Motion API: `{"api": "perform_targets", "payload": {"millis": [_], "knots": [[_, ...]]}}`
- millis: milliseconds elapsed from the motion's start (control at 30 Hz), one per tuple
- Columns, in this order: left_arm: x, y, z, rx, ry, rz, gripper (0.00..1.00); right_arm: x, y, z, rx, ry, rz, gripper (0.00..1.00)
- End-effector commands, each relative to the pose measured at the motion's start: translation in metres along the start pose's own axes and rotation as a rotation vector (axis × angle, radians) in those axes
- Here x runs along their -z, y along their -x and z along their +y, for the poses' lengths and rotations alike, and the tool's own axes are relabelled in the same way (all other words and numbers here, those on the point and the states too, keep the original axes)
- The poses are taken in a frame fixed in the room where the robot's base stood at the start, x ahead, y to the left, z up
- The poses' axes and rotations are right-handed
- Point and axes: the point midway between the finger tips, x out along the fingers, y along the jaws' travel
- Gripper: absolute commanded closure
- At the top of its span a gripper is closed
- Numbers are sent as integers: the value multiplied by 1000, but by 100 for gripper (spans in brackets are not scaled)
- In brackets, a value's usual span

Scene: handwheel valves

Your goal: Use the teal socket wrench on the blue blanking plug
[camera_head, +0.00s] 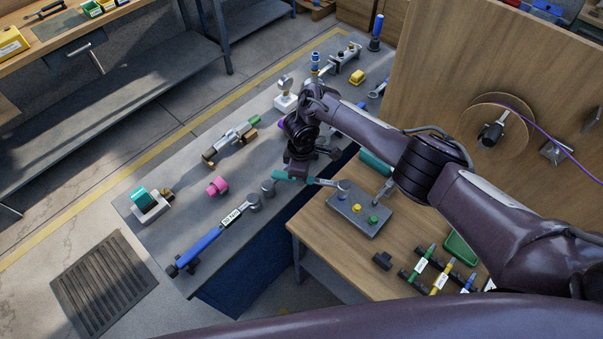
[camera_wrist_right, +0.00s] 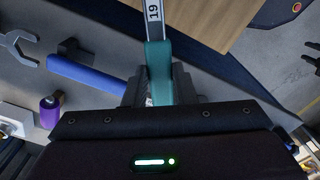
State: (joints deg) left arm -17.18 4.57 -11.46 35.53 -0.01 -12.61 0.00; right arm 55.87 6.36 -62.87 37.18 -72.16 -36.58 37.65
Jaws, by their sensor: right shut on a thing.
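My right gripper (camera_head: 298,172) is shut on the teal handle of the socket wrench (camera_head: 290,177). The handle also sits between the jaws in the right wrist view (camera_wrist_right: 158,75), where its pale shank is marked 19. In the head view the shank points right, and its socket end is over the upper left part of a grey block (camera_head: 350,218). The block carries a yellow plug (camera_head: 357,208) and a green plug (camera_head: 373,219). My left gripper is out of view.
The block is on a wooden table (camera_head: 325,235) beside the grey bench (camera_head: 285,210). A blue-handled wrench (camera_head: 200,245) and a pink part (camera_head: 217,186) lie on the bench. Several tools and a green tray (camera_head: 461,248) are on the table's right. A wooden panel (camera_head: 450,70) rises behind.

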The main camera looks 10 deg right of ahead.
Motion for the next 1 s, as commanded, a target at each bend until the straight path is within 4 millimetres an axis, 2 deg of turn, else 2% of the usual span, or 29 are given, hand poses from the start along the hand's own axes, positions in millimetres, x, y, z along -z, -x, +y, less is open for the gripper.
{"api": "perform_targets", "payload": {"millis": [1000], "knots": [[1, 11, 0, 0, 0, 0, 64, 0, 11, 0, 1, 0, -6, 100]]}}
